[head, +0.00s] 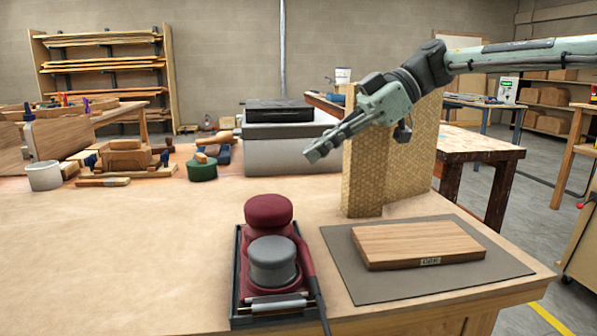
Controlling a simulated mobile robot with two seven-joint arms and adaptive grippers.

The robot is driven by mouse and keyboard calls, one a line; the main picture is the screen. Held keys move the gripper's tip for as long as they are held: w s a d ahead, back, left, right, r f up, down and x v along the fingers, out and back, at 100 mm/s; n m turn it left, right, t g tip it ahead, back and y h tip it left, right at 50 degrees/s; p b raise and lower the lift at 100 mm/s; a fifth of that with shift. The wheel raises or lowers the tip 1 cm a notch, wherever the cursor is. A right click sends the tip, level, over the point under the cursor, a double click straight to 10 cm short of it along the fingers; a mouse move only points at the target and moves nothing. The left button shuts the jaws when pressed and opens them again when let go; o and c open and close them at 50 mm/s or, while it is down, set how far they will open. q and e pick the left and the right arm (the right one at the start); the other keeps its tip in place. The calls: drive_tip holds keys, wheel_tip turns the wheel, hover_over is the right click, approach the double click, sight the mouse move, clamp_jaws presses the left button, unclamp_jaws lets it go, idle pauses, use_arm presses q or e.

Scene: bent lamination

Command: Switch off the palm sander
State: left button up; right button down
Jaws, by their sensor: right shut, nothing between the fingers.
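The palm sander (268,212) is dark red with a round top and a grey round part in front. It sits in a black tray-like base (237,290) near the front edge of the bench, and a dark cord runs from its front right. I cannot make out its switch. My right gripper (314,154) comes in from the upper right. Its fingers are shut and empty, pointing down and left. It is in the air, above and beyond the sander and a little to its right, apart from it. My left gripper is not in view.
A wooden board (418,240) lies on a grey mat (350,270) right of the sander. A tall tan block (364,180) stands behind the mat, close to my right gripper.

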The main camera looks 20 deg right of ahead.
sight(273, 195)
drive_tip(key=x, duration=0.9)
wheel_tip(273, 195, down, 2)
drive_tip(key=shift+a+f, duration=0.15)
drive_tip(key=shift+f, duration=0.05)
drive_tip(key=shift+w+f, duration=0.15)
drive_tip(key=shift+f, duration=0.45)
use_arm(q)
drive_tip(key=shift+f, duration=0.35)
use_arm(e)
drive_tip(key=shift+a+f, duration=0.1)
drive_tip(key=shift+f, duration=0.05)
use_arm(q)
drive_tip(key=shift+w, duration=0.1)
use_arm(e)
drive_tip(key=shift+f, duration=0.1)
drive_tip(key=shift+a+f, duration=0.25)
drive_tip(key=shift+f, duration=0.05)
drive_tip(key=shift+r, duration=0.15)
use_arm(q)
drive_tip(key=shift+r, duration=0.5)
